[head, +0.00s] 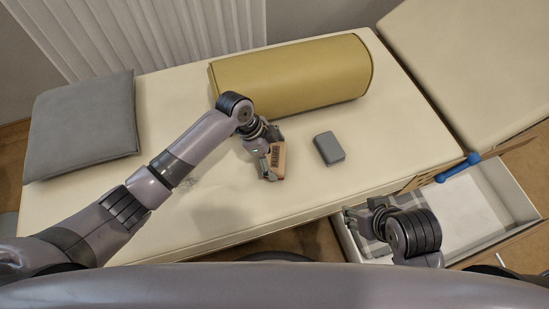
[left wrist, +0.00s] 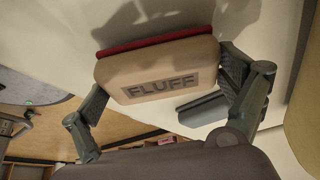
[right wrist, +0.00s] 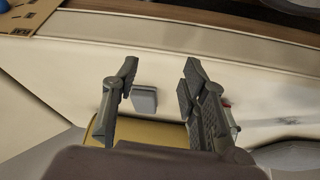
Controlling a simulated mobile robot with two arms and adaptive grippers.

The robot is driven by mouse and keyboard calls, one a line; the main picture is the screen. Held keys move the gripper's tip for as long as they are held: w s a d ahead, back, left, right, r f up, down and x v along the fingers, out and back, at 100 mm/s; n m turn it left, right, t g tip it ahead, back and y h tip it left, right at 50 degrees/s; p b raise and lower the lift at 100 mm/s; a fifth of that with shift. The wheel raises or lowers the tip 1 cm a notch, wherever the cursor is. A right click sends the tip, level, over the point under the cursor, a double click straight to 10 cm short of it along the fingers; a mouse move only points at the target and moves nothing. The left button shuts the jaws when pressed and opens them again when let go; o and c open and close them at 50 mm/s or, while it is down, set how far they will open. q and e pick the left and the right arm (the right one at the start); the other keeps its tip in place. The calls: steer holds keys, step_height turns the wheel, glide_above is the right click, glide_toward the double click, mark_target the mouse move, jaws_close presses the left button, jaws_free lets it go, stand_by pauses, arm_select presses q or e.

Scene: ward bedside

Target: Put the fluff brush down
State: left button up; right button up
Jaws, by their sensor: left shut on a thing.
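The fluff brush (head: 277,160) is a tan block marked FLUFF with a dark red strip along one side. In the left wrist view the brush (left wrist: 157,70) sits between both fingers of my left gripper (left wrist: 165,90), which is shut on it. In the head view my left gripper (head: 270,162) is over the cream couch top (head: 190,215); I cannot tell whether the brush touches the surface. My right gripper (right wrist: 155,90) is open and empty, at the couch's front edge by the drawer.
A grey block (head: 329,148) lies on the couch just right of the brush. A mustard bolster (head: 290,75) lies behind, and a grey cushion (head: 83,125) at the left. The couch's front left is clear.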

arm_select(q)
steer(key=shift+f, duration=0.4)
arm_select(e)
steer(key=shift+w+a+r, duration=0.15)
steer(key=shift+w+a, duration=0.05)
steer(key=shift+w, duration=0.3)
arm_select(q)
steer(key=shift+f, duration=0.1)
steer(key=o, duration=0.7)
arm_select(e)
steer(key=shift+w+t, duration=0.2)
steer(key=shift+t, duration=0.1)
